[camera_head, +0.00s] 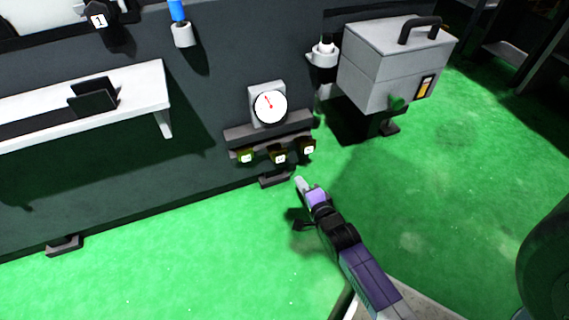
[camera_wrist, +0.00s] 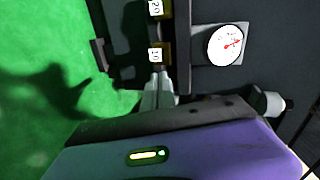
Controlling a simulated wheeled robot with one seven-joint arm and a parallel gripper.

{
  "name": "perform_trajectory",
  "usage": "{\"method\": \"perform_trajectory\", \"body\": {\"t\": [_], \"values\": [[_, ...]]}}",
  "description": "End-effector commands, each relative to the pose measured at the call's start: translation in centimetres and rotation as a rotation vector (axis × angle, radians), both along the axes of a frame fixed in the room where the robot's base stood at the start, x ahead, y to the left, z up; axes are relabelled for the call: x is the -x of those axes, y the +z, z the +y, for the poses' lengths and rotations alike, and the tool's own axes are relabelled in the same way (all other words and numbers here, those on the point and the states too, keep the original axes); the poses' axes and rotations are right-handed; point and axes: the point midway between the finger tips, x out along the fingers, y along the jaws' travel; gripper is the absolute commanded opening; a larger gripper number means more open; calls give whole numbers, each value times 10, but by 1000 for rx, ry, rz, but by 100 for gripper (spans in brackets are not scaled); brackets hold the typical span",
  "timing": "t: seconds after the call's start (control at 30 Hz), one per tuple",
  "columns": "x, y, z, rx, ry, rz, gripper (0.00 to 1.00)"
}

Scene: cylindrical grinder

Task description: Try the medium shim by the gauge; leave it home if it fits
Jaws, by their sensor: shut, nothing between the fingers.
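The dial gauge (camera_head: 270,105) stands on a dark shelf against the wall, its red needle pointing up and slightly left; it also shows in the wrist view (camera_wrist: 226,45). Three yellowish tagged shims hang in a row below it: left (camera_head: 246,157), middle (camera_head: 280,157) and right (camera_head: 308,149). In the wrist view one tag reads 10 (camera_wrist: 155,54) and another 20 (camera_wrist: 156,8). I cannot tell which is the medium one. My gripper (camera_head: 298,181) is shut and empty, below the right end of the row. Its fingertips (camera_wrist: 160,82) point at the 10 shim; contact is unclear.
A grey box with a black handle (camera_head: 392,65) stands to the right of the gauge, with a white-capped fitting (camera_head: 323,53) between them. A white shelf (camera_head: 140,90) holding a dark holder (camera_head: 93,96) juts out at left. The green floor in front is open.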

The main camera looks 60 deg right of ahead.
Motion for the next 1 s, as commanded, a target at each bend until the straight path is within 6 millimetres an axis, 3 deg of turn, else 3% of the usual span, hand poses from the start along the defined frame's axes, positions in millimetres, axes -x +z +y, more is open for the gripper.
{"method": "perform_trajectory", "body": {"t": [0.33,0.8,1.0], "values": [[-12,-6,-7,-100,-34,-64,0],[-83,-34,-52,-100,-31,-65,0],[-103,-33,-68,-99,-35,-65,0]]}}
